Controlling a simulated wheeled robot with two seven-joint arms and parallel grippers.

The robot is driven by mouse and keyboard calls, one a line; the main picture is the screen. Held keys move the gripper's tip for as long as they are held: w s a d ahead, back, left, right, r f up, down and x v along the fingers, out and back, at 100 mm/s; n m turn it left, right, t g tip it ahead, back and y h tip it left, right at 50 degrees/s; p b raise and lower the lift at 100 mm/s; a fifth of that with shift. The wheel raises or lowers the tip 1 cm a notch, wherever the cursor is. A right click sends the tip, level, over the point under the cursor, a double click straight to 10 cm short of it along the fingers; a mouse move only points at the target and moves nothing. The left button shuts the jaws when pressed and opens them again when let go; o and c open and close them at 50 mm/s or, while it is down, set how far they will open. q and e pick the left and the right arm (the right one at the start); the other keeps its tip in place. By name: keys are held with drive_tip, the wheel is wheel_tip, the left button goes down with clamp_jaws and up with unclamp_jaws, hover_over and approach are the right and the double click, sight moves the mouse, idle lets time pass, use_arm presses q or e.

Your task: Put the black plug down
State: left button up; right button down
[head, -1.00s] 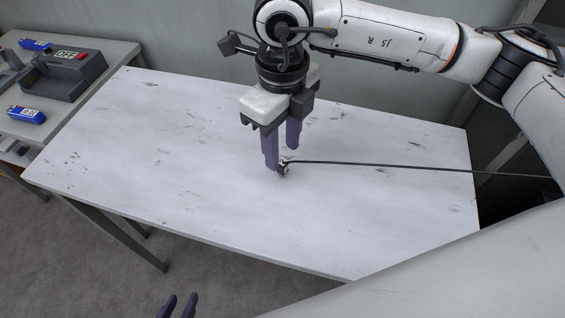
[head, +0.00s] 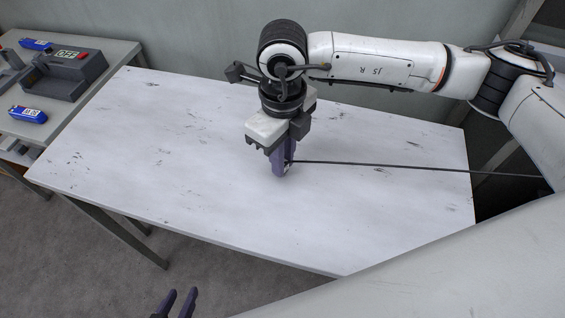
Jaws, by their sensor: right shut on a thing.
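The black plug (head: 288,172) is a small dark piece at the end of a black cable (head: 400,168). My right gripper (head: 282,170) points down over the white table (head: 180,160) and is shut on the plug, its purple fingers overlapping in the picture and mostly hiding it. I cannot tell whether the plug touches the tabletop. My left gripper (head: 180,296) shows only its two purple fingertips at the bottom edge; they are apart with nothing between them, in front of the table's near edge.
The cable runs right from the plug, across the table and past its right edge. The tabletop is otherwise clear. A side table at the left holds a grey housing (head: 78,78) marked OFF and blue devices (head: 28,114). A wall stands behind.

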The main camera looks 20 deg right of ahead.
wheel_tip(320, 180, up, 10)
drive_tip(key=b, duration=0.1)
drive_tip(key=s+d+f+n, duration=0.2)
drive_tip(key=d+n, duration=0.2)
drive_tip(key=n, duration=1)
drive_tip(key=s+d+f+n, duration=0.2)
drive_tip(key=s+d+n, duration=0.1)
drive_tip(key=n, duration=1.2)
drive_tip(key=shift+s+d+f, duration=0.25)
drive_tip(key=shift+d+f, duration=0.15)
drive_tip(key=shift+d, duration=0.3)
idle(0.5)
